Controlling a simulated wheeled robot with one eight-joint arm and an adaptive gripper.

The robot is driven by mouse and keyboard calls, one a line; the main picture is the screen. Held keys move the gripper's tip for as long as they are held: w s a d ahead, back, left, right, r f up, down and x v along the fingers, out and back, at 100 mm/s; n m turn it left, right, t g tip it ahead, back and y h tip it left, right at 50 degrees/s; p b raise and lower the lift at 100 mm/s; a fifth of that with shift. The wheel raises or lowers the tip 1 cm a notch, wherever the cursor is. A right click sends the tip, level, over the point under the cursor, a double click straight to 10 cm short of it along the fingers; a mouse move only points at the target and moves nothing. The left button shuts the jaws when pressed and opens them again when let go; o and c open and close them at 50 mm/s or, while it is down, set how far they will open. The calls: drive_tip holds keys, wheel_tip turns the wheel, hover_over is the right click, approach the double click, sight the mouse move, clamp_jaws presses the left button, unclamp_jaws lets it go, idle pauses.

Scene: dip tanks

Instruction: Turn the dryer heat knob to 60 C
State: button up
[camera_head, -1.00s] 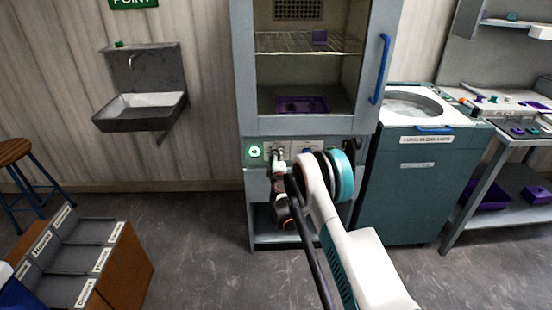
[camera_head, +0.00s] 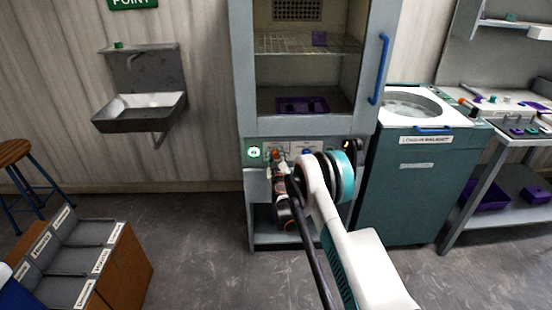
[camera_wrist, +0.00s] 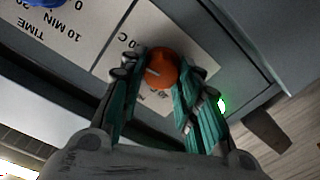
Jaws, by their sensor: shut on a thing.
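The orange dryer heat knob (camera_wrist: 162,66) is on a pale label plate in the wrist view, with a light pointer line on its face. My gripper (camera_wrist: 160,76) has its teal fingers on either side of the knob and is shut on it. A label ending in "0 C" shows beside the knob; other lettering is partly hidden by the fingers. In the head view my gripper (camera_head: 277,164) is at the left part of the control panel of the dryer cabinet (camera_head: 241,80). My wrist hides much of the panel there.
A blue knob (camera_wrist: 42,2) with TIME markings is further along the panel. A lit green button (camera_head: 254,152) is left of my gripper. The blue door handle (camera_head: 380,70) is above right. A teal tank unit (camera_head: 410,190) stands right of the dryer. Floor at left is partly clear.

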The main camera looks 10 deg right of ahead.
drive_tip(key=shift+d+m, duration=0.1)
drive_tip(key=shift+m, duration=1)
drive_tip(key=o, duration=1.1)
drive_tip(key=shift+f, duration=0.1)
drive_tip(key=shift+c, duration=0.2)
drive_tip(key=s+a, duration=0.1)
drive_tip(key=s, duration=1.1)
drive_tip(key=shift+a, duration=0.25)
drive_tip(key=shift+w, duration=0.1)
